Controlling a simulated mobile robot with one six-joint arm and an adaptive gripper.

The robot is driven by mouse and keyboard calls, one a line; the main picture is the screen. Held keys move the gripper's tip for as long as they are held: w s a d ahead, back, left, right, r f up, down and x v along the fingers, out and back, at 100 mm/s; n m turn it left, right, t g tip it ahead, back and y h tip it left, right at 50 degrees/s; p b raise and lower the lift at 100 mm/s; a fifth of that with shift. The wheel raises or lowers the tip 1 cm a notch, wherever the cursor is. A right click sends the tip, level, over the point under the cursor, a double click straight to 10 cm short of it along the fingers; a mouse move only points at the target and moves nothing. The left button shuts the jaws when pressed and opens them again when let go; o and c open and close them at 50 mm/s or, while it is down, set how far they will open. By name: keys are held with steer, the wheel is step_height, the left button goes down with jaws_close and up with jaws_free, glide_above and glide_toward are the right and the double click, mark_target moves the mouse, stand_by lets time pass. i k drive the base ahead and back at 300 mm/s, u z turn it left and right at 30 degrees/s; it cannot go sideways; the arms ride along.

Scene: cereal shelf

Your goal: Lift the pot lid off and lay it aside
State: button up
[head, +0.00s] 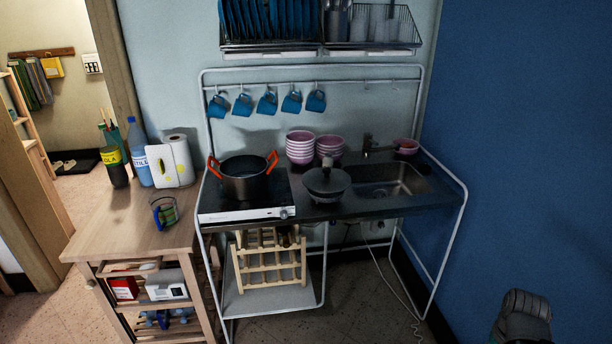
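A dark pot (246,186) with orange handles stands on the white hob at the left of the sink unit. Its top looks open, with a dark inside and no lid seen on it. A dark round lid-like piece with a knob (326,181) sits on the counter between the hob and the sink, apart from the pot. I cannot tell whether it lies on another vessel. A grey end part of my arm, seemingly my gripper (522,312), shows at the lower right, far from both and cut by the frame edge. Its fingers cannot be made out clearly.
Pink bowls (301,148) are stacked behind the lid-like piece. The sink (385,188) is at the right. A wooden cart (128,222) with bottles, a paper roll and a glass mug stands left. Blue mugs (268,102) hang above. The floor in front looks clear.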

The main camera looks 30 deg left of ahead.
mark_target(323, 180)
steer(key=u, duration=0.3)
steer(key=i, duration=0.7)
steer(key=u, duration=0.6)
steer(key=i, duration=0.55)
steer(key=u, duration=0.25)
steer(key=k, duration=0.95)
steer(key=u, duration=0.2)
steer(key=i, duration=0.5)
